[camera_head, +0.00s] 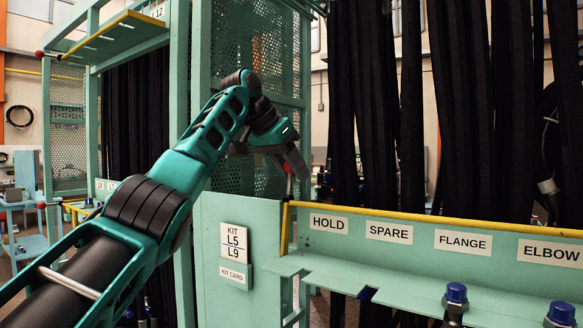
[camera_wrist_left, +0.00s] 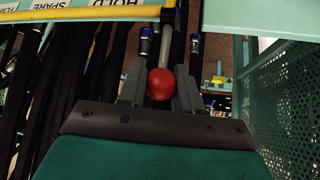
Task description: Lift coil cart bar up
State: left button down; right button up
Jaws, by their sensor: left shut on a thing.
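A yellow bar (camera_head: 430,218) runs along the top of the green label panel, and it also shows in the left wrist view (camera_wrist_left: 80,13). A red ball knob (camera_wrist_left: 160,84) on a grey rod (camera_wrist_left: 167,25) sits between the fingers of my left gripper (camera_wrist_left: 160,75). In the head view my left gripper (camera_head: 298,166) points down by the panel's left end, shut on the knob. A small part of the red knob (camera_head: 289,168) shows beside the fingers. The joint between rod and bar is not clear. My right gripper is out of view.
The label panel (camera_head: 400,252) reads HOLD, SPARE, FLANGE and ELBOW. Black hoses (camera_head: 460,100) hang behind it, and blue-capped fittings (camera_head: 455,294) stand in front. A perforated green screen (camera_head: 255,60) stands close behind my left arm. Another rack with a yellow bar (camera_head: 105,30) is at upper left.

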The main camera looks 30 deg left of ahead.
pick_arm(q)
jog(key=shift+w+f, duration=0.2)
jog(key=shift+w, duration=0.05)
dwell(0.4)
jog(key=c, duration=0.8)
grip_release()
jog(key=shift+r, duration=0.1)
